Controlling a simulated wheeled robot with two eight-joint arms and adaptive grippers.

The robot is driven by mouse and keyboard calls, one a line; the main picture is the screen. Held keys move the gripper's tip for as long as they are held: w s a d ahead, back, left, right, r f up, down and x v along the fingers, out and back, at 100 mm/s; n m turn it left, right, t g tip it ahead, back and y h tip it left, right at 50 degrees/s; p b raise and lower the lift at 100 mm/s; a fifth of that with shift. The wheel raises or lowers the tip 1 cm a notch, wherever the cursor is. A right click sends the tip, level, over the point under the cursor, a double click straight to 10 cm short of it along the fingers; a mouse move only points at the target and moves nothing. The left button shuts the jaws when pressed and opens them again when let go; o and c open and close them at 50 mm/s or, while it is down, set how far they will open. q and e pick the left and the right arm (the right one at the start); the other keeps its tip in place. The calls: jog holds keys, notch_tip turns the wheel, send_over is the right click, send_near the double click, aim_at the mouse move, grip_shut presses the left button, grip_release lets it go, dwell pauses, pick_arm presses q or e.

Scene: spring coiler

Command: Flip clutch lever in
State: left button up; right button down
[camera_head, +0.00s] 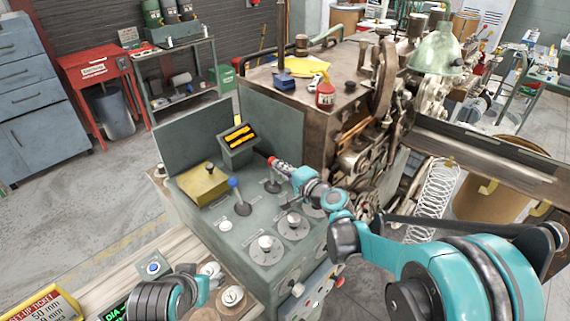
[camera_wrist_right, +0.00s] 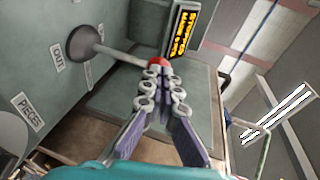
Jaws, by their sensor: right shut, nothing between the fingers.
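The lever with a red knob (camera_head: 272,161) stands on the grey-green control panel, with a dark round base (camera_head: 272,186). In the right wrist view its red knob (camera_wrist_right: 158,62) and pale rod (camera_wrist_right: 122,55) lean from the dark base (camera_wrist_right: 86,42) toward my fingertips. An "OUT" label (camera_wrist_right: 57,55) sits beside the base; another label on its other side is partly hidden. My right gripper (camera_head: 283,168) is shut and empty, its fingertips (camera_wrist_right: 162,88) right at the knob. I cannot tell whether they touch it.
A blue-knobbed lever (camera_head: 238,195) stands to the left on the panel (camera_head: 215,212). A lit orange display (camera_head: 239,137) and a yellow-olive box (camera_head: 204,184) are close by. Round dial knobs (camera_head: 266,243) fill the front. The coiler machine (camera_head: 335,120) rises behind.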

aim_at(269, 159)
jog(key=shift+w+a+r+g+h+p, duration=0.3)
jog(key=shift+w+a+r+g+p, duration=0.2)
jog(key=shift+w+a+p, duration=0.15)
jog(key=shift+w+a+f, duration=0.15)
jog(key=shift+w+a, duration=0.1)
jog(key=shift+a, duration=0.05)
jog(key=shift+w+a, duration=0.55)
jog(key=shift+w, duration=0.05)
pick_arm(q)
notch_tip(269, 159, up, 2)
jog(key=shift+r, duration=0.15)
pick_arm(e)
jog(key=shift+w+a, duration=0.2)
pick_arm(q)
jog(key=shift+r, duration=0.1)
